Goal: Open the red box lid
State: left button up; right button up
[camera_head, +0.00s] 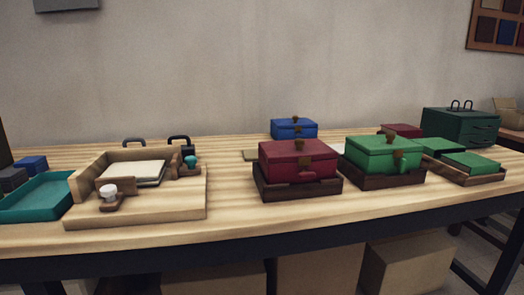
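The red box (285,175) stands on a dark wooden base (325,189) near the middle of the table. Its red lid (285,150) is down and looks closed. A small brown knob (299,145) stands on the lid, and a brown clasp shows on the front beside a small red piece. Neither of my grippers shows in the head view, so nothing is seen touching the box.
A green box (382,158) stands close to the right of the red box; a blue box (293,129) is behind it. A wooden tray stand (190,205) and teal tray (38,197) are at left. Bare table (232,190) lies between stand and red box.

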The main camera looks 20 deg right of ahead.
aim_at(303, 152)
jog(key=l, duration=0.65)
jog(key=k+l, duration=0.15)
jog(key=l, duration=0.45)
jog(key=u, duration=0.05)
